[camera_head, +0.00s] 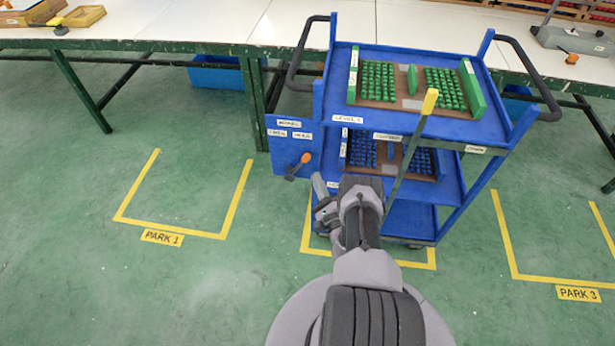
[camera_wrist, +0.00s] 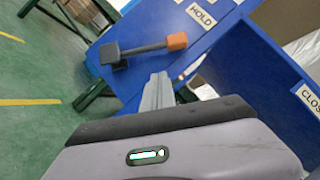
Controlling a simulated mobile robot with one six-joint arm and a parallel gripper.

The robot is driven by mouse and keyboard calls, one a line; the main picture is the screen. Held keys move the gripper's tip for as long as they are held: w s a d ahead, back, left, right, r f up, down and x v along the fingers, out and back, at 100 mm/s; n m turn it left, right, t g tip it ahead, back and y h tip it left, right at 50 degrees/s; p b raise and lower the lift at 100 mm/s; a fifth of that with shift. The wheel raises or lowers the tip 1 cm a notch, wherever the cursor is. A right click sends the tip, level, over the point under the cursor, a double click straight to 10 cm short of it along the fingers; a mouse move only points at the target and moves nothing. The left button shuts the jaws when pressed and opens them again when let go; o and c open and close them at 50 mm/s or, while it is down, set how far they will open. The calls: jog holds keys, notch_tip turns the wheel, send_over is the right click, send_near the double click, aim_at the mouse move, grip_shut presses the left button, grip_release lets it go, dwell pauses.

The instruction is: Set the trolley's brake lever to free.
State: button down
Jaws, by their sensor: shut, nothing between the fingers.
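The blue trolley (camera_head: 322,103) stands in front of me in the head view. Its brake lever has an orange knob (camera_head: 305,158) and a dark pivot block on a blue side panel (camera_head: 283,160) at the trolley's left. The lever slants up and right from the block, toward the right-hand label. In the wrist view the orange knob (camera_wrist: 177,41) lies near the HOLD label (camera_wrist: 201,14). My gripper (camera_head: 317,180) is shut and empty, just right of and below the lever. Its fingertips (camera_wrist: 159,78) show just below the lever's rod in the wrist view; I cannot tell whether they touch.
The trolley carries green pegs on its top shelf and blue ones below. A slanting rod with a yellow tip (camera_head: 430,101) rises right of my arm. A white-topped table (camera_head: 190,20) runs behind. Yellow floor bays PARK 1 (camera_head: 162,237) and PARK 3 (camera_head: 578,293) are empty.

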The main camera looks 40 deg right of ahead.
aim_at(290, 154)
jog(key=shift+w+a+r+b, duration=0.1)
jog(key=shift+w+a+r, duration=0.2)
jog(key=shift+w, duration=0.25)
jog(key=shift+w+a+r+b, duration=0.1)
jog(key=shift+w+a+r, duration=0.15)
jog(key=shift+w+r, duration=0.25)
jog(key=shift+w+a+r+b, duration=0.1)
jog(key=shift+w+a+r, duration=0.15)
jog(key=shift+w, duration=0.4)
jog(key=w+r+n+g+p, duration=0.1)
jog(key=n+p, duration=0.1)
jog(key=a+r+n+y+p, duration=0.1)
jog(key=n+p, duration=0.1)
jog(key=w+a+r+n+g+y+p, duration=0.1)
jog(key=n+p, duration=0.1)
jog(key=shift+w+a+g, duration=0.1)
jog(key=shift+w+g, duration=0.2)
jog(key=shift+w, duration=0.05)
jog(key=shift+n+g+y, duration=0.3)
jog(key=shift+n+g, duration=0.2)
jog(key=shift+n, duration=0.2)
jog(key=shift+w+a, duration=1.35)
jog(key=shift+w, duration=0.2)
jog(key=shift+w, duration=0.1)
